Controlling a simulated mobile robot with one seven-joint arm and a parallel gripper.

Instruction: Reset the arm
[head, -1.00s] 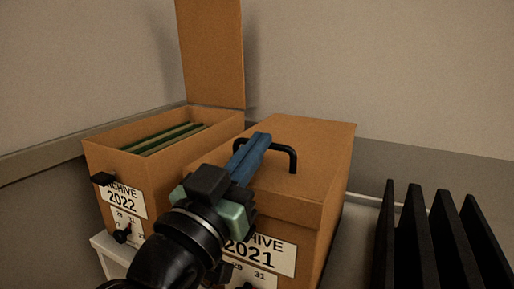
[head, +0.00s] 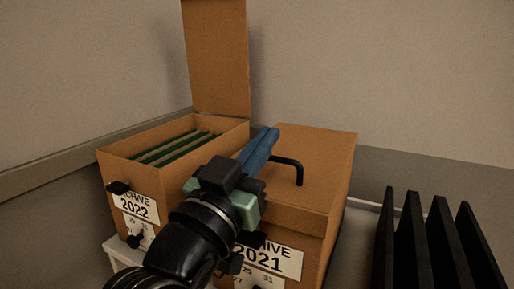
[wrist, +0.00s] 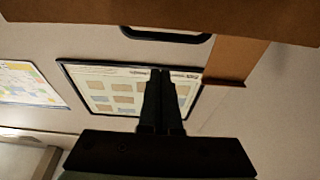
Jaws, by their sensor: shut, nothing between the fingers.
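My gripper (head: 271,137) is shut and empty. In the head view its blue fingers lie in front of the lid of the closed 2021 archive box (head: 325,150), left of the lid's black handle (head: 298,170). I cannot tell whether the fingers touch the box. In the wrist view the dark gripper fingers (wrist: 161,76) point up the picture, together, with nothing between them. The wrist view also shows a brown panel edge (wrist: 240,15) and a dark handle-like loop (wrist: 166,35) across its top.
The 2022 archive box (head: 112,172) stands open at left, lid raised (head: 217,60), with green folders (head: 175,148) inside. Black upright dividers (head: 440,240) stand at right. A framed board (wrist: 100,92) and a map (wrist: 30,84) hang on a wall in the wrist view.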

